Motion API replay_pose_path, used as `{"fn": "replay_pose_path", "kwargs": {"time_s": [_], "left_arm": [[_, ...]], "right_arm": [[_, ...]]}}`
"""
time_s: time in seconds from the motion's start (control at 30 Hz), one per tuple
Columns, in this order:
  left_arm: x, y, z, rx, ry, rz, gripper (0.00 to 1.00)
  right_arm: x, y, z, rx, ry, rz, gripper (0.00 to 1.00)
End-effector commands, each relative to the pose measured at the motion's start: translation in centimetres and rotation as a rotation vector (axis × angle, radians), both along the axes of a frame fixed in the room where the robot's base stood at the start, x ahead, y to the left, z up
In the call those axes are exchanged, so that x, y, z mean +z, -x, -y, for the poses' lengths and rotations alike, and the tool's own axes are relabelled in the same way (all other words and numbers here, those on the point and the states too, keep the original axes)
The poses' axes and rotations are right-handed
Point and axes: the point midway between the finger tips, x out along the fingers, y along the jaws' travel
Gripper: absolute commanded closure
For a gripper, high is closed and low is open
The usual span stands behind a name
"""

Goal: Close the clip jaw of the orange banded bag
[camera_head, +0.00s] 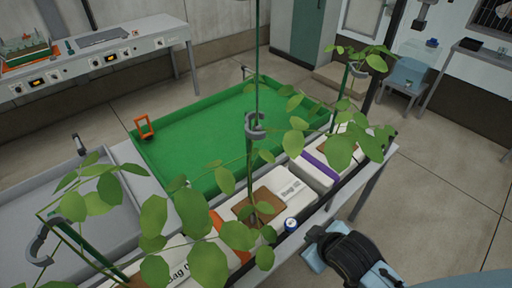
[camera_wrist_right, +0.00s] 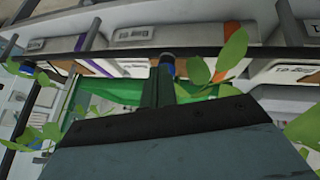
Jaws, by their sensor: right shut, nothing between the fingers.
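The orange banded bag (camera_head: 285,190) is a white bag with a brown planting patch, lying in the middle of the row. Its orange band (camera_head: 217,222) is partly behind leaves. A grey clip (camera_head: 255,125) sits on the green stem and stake above this bag. It looks like a C-shaped ring; its jaw appears open, though small. My right gripper (camera_head: 317,238) is shut and empty at the bench's front edge, low and to the right of the clip, apart from it. The orange band also shows in the right wrist view (camera_wrist_right: 232,65). My left gripper is not in view.
A purple-banded bag (camera_head: 320,165) lies to the right. Leaves crowd around the stems. Behind is a green tray (camera_head: 190,150) with an orange frame (camera_head: 144,127).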

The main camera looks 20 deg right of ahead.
Motion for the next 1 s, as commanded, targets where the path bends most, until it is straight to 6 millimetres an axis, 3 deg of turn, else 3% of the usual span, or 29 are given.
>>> {"fn": "replay_pose_path", "kwargs": {"time_s": [0.2,0.4,0.5,0.63,0.8,1.0], "left_arm": [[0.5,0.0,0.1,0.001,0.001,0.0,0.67],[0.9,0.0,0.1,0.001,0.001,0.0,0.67],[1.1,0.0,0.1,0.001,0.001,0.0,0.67],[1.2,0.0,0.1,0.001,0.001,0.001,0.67],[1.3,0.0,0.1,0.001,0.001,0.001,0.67],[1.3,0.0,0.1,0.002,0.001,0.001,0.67]], "right_arm": [[6.6,-6.2,1.5,0.266,0.197,0.362,1.0],[14.1,-10.2,0.2,0.638,0.419,0.753,1.0],[17.5,-10.4,-1.4,0.858,0.521,0.941,1.0],[20.2,-9.4,-3.2,1.098,0.608,1.121,1.0],[21.5,-7.9,-4.4,1.278,0.653,1.244,1.0],[21.7,-7.5,-4.7,1.319,0.66,1.272,1.0]]}}
